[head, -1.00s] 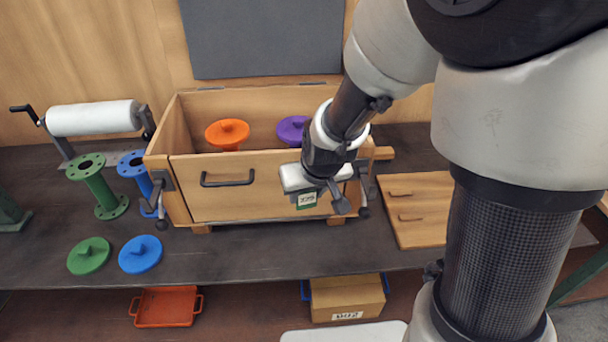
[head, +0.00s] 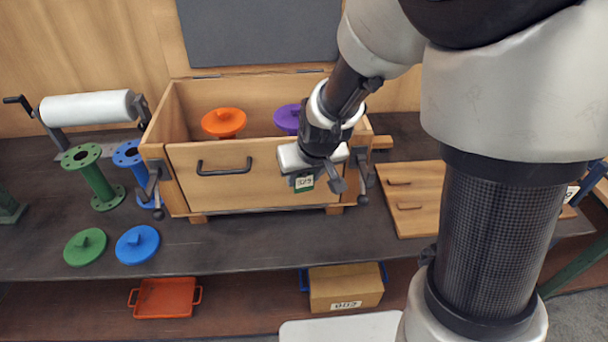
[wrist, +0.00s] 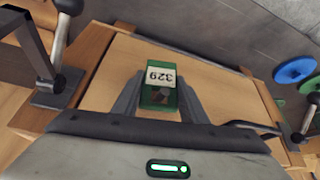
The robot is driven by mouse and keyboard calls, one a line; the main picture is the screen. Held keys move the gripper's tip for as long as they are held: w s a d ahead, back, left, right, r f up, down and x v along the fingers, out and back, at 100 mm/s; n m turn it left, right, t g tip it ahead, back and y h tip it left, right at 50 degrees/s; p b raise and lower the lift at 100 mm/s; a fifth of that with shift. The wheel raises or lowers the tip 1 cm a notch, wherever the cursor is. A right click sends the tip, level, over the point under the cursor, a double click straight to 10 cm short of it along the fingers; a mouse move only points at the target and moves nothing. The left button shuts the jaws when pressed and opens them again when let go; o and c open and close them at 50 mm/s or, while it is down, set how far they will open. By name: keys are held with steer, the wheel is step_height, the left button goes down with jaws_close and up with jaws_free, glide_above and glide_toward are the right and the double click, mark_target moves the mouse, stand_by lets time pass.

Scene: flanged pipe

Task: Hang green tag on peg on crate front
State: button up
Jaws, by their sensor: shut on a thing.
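The green tag (head: 304,184) has a white label with dark characters. It also shows in the wrist view (wrist: 160,92), between the two fingers, where the label reads 329 upside down. My gripper (head: 322,182) is shut on the tag and holds it in front of the right part of the crate front. The wooden crate (head: 225,190) stands on the bench, its front panel with a dark handle also in the wrist view (wrist: 215,85). I cannot make out the peg; the gripper and tag may hide it. A gap between tag and panel cannot be judged.
Dark clamps (head: 153,180) stand at the crate's front corners. An orange lid (head: 223,122) and a purple lid (head: 287,118) are in the crate. Green and blue flanged pipes and lids are at left. A wooden panel (head: 415,210) lies at right. Bench before the crate is clear.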

mark_target(304, 191)
steer(key=o, duration=1.1)
steer(key=shift+s+f+b, duration=0.3)
steer(key=shift+f+b, duration=0.4)
steer(key=shift+f, duration=0.1)
steer(key=shift+s+f+b, duration=0.3)
steer(key=shift+f+b, duration=0.35)
steer(key=shift+f, duration=0.1)
steer(key=shift+s, duration=0.15)
steer(key=s+b, duration=0.3)
steer(key=s, duration=0.5)
steer(key=shift+s, duration=0.4)
